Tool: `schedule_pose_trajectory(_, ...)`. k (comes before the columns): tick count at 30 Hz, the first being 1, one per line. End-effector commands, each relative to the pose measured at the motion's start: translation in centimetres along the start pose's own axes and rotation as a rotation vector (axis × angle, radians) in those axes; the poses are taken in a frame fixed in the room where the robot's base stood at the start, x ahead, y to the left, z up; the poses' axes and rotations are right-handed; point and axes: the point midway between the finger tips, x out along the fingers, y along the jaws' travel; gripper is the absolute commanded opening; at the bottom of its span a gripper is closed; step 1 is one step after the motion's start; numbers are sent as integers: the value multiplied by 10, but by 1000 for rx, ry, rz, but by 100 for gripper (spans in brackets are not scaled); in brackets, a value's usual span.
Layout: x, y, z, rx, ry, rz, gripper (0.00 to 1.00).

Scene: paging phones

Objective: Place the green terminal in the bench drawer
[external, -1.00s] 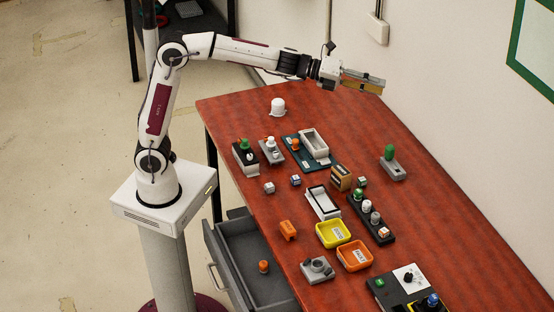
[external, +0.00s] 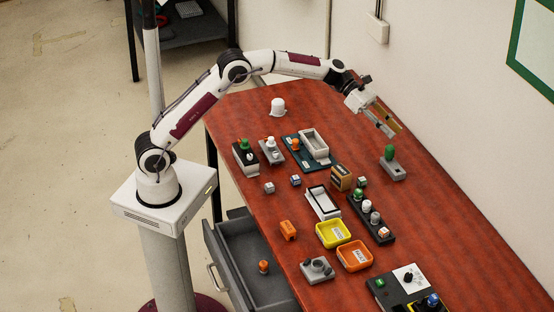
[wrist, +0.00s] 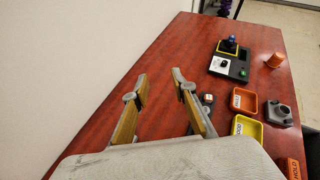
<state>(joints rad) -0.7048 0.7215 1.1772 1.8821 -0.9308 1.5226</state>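A green rounded peg (external: 389,152) stands upright in a grey block at the right side of the table; it looks like the green terminal. Other green-topped pieces show on a black-and-white box (external: 245,158) at the left and on a black rack (external: 385,235). My gripper (external: 394,133) is open and empty, above and close to the green peg. The wrist view shows its two fingers (wrist: 160,86) spread apart, with no green peg visible between them. The bench drawer (external: 240,245) is pulled open at the table's left side, with an orange piece (external: 263,267) inside.
A yellow tray (external: 333,234) and an orange tray (external: 355,255) sit mid-table, also in the wrist view. A white dome (external: 278,106) stands at the back. A control box (external: 400,285) is at the front. The wall is close on the right.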

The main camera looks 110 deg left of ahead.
Motion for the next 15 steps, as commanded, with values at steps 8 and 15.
schedule_pose_trajectory(8, -3, 34, -97, 205, 164, -135, 26)
schedule_pose_trajectory(15, -21, 55, -183, 344, 292, -273, 26)
